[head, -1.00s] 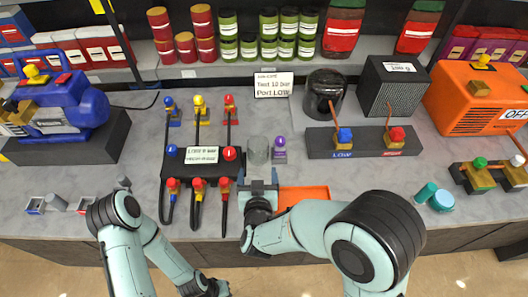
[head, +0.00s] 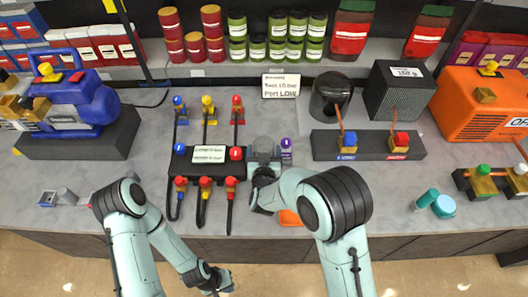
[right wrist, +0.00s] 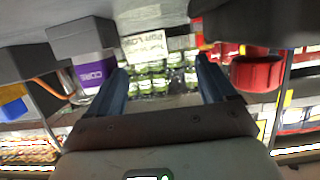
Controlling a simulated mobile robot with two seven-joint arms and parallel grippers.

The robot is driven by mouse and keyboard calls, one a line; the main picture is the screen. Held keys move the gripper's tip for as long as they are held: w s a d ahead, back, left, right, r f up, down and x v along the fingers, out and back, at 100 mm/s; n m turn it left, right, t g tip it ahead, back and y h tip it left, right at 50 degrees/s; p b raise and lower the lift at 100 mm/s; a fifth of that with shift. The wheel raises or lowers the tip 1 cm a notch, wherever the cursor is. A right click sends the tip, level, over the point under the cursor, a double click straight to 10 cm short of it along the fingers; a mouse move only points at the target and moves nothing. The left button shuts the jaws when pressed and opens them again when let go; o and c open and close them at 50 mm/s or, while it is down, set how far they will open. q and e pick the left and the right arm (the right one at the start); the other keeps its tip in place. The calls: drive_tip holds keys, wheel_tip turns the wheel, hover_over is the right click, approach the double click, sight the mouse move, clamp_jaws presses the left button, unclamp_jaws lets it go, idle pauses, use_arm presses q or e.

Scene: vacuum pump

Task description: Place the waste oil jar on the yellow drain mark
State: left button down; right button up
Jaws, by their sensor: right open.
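The likely waste oil jar (head: 264,146), a small grey translucent cylinder, stands on the grey bench just right of the black manifold. My right gripper (head: 264,164) is open at the jar's near side, with its fingers low around or beside it; I cannot tell which. In the right wrist view the two blue fingers (right wrist: 165,85) are spread, with shelf jars showing between them. No yellow drain mark can be made out. An orange tray (head: 289,218) is partly hidden under my right arm. My left gripper (head: 216,281) hangs low before the bench, jaws unclear.
A purple-topped core tool (head: 286,150) stands close right of the jar; it also shows in the right wrist view (right wrist: 88,72). The manifold (head: 207,168) with red and blue knobs is close left. A valve block (head: 368,147) lies further right. Bench between it and the teal parts is clear.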

drive_tip(key=c, duration=0.9)
drive_tip(key=shift+c, duration=0.7)
drive_tip(key=shift+r, duration=0.15)
